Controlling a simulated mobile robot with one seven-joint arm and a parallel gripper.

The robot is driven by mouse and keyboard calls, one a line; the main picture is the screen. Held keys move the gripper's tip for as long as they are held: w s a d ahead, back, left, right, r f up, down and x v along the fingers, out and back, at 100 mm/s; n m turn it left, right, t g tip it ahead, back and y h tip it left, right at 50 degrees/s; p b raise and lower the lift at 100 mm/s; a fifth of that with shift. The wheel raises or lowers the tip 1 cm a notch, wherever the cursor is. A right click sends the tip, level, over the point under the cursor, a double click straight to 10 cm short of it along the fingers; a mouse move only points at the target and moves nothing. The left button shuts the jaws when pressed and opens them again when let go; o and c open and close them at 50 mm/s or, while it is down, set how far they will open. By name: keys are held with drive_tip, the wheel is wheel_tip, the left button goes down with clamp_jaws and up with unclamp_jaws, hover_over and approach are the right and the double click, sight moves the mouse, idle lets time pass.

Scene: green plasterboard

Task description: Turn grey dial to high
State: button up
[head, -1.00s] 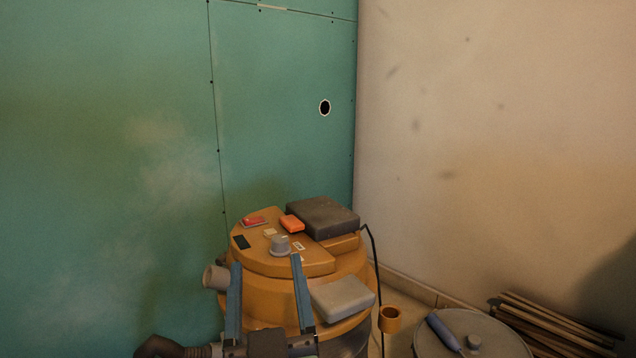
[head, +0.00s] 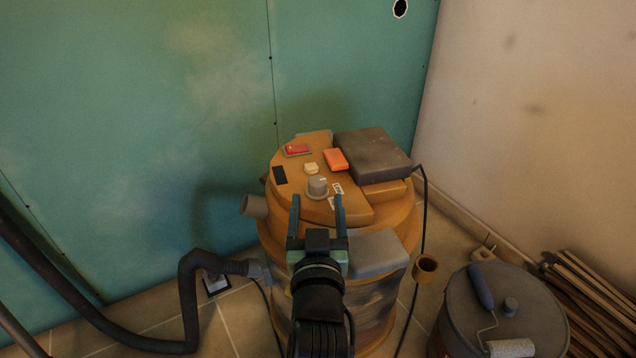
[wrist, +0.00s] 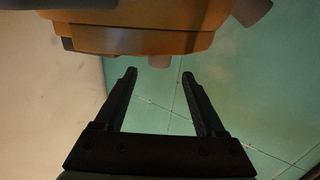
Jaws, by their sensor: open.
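The grey dial (head: 317,187) stands on the top panel of an orange machine (head: 345,212), beside small white labels. My gripper (head: 318,205) is open, its two fingers pointing toward the dial from the near side. In the head view the fingertips appear just below the dial, one to each side; I cannot tell whether they touch anything. In the wrist view my gripper (wrist: 158,74) is open and empty between the fingers, with the machine's orange body (wrist: 135,38) beyond the tips. A greyish knob-like part (wrist: 159,61) shows between the tips, perhaps the dial. The dial's pointer setting is not readable.
On the panel are a red switch (head: 298,149), an orange block (head: 335,159) and a dark grey box (head: 372,155). A light grey block (head: 377,253) sits right of my gripper. A lidded bucket (head: 500,310) stands at right. A green wall (head: 150,120) is behind.

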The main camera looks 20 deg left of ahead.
sight(318, 188)
drive_tip(key=b+x, duration=0.2)
drive_tip(key=x, duration=0.4)
drive_tip(key=shift+w, duration=0.35)
clamp_jaws()
